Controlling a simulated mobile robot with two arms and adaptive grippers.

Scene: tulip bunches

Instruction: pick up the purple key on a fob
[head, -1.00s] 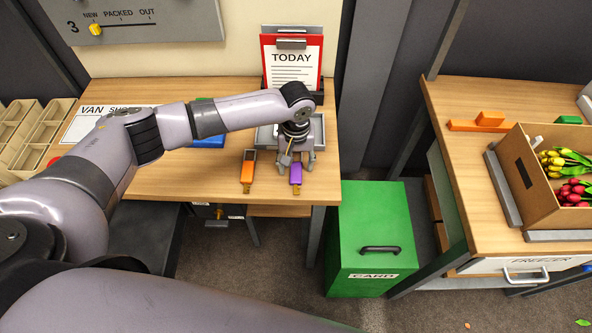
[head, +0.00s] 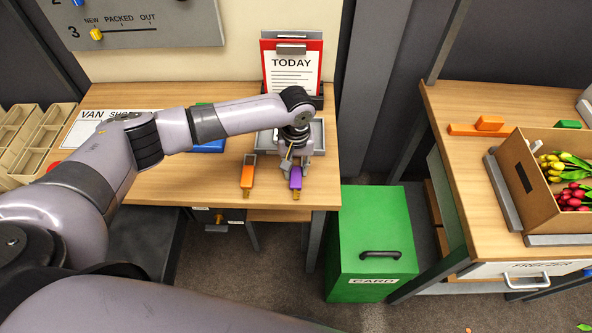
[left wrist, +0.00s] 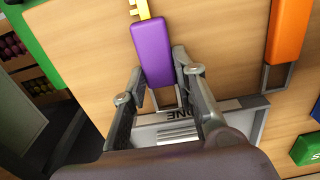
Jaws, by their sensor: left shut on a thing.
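The purple key fob (head: 296,178) is at the front edge of the left table, with its brass key pointing toward the edge. My left gripper (head: 296,163) is over its rear part, pointing down, with the fingers shut on the fob. The left wrist view shows the purple fob (left wrist: 152,52) between the two fingers of my left gripper (left wrist: 158,68), its yellow key (left wrist: 139,9) sticking out at the top. I cannot tell whether the fob is clear of the table. My right gripper is not in view.
An orange key fob (head: 248,174) lies just left of the purple one. A grey tray (head: 318,135) and a red clipboard (head: 292,65) are behind the gripper. A green bin (head: 372,230) stands right of the table. A cardboard box of tulips (head: 520,165) is on the right table.

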